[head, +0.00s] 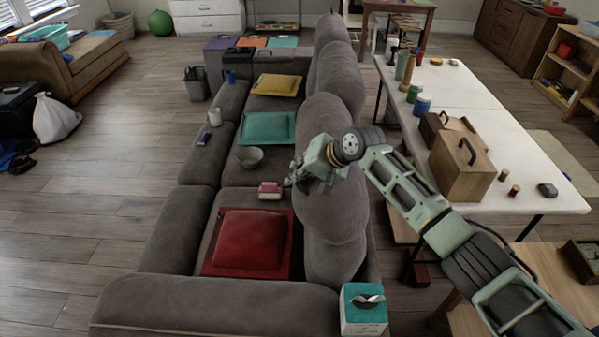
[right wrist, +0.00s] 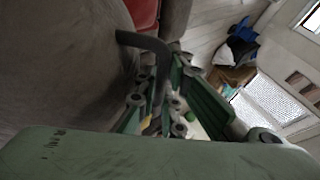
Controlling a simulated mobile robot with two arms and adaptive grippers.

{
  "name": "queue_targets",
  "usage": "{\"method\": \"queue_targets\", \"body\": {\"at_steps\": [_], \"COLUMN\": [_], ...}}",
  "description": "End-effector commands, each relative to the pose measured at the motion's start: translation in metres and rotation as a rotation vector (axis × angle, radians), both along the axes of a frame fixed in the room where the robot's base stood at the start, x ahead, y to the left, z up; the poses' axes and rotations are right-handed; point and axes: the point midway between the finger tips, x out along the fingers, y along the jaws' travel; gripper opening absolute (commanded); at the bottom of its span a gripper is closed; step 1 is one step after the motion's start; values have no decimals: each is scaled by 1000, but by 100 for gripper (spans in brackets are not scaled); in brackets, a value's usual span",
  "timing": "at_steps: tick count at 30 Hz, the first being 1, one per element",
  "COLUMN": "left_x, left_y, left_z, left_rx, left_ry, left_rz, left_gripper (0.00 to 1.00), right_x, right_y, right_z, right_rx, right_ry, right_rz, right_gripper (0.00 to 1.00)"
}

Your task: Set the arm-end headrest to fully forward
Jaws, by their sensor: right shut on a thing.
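The grey sofa (head: 210,290) has a row of rounded grey headrests along its back edge. The nearest headrest (head: 335,215) is at the arm end, behind the red cushion; its tilt is hard to judge from above. My right gripper (head: 297,174) reaches over this headrest from the right, its fingers on the seat side. In the right wrist view, the gripper (right wrist: 160,108) is shut on a dark bent bar (right wrist: 143,42) beside grey fabric (right wrist: 60,65). Where the bar joins the headrest is hidden. My left gripper is not in view.
A red cushion (head: 250,238), a pink block (head: 270,190) and a grey bowl (head: 250,157) sit on the seat near the gripper. A tissue box (head: 363,312) stands at the near sofa corner. A white table (head: 530,185) with a wooden box (head: 460,170) is to the right.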

Motion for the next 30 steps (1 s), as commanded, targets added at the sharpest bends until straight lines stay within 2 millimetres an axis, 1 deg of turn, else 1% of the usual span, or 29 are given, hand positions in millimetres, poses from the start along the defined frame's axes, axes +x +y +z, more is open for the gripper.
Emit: {"method": "queue_targets", "body": {"at_steps": [1, 2, 3, 5, 14, 17, 22, 27, 30], "left_x": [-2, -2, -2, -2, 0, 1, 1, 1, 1], "left_y": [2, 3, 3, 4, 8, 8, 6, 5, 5], "left_z": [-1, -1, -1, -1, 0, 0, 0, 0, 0], "left_rx": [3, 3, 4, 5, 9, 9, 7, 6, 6], "left_ry": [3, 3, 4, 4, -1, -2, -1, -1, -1], "left_rz": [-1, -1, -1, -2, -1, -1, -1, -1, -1], "left_gripper": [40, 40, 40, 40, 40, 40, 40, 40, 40], "right_x": [-4, -4, -4, -4, -2, -3, -13, -28, -36], "right_y": [2, 2, 2, 2, 0, -3, -18, -39, -49], "right_z": [-6, -6, -6, -5, -2, 3, 21, 49, 63], "right_rx": [0, 0, 0, -1, 0, 2, 0, 0, 0], "right_ry": [14, 14, 14, 12, 6, 3, 2, 4, 6], "right_rz": [2, 1, 2, 2, 1, 1, 2, 2, 3], "right_gripper": [0, 0, 12, 16, 16, 16, 16, 16, 16]}}
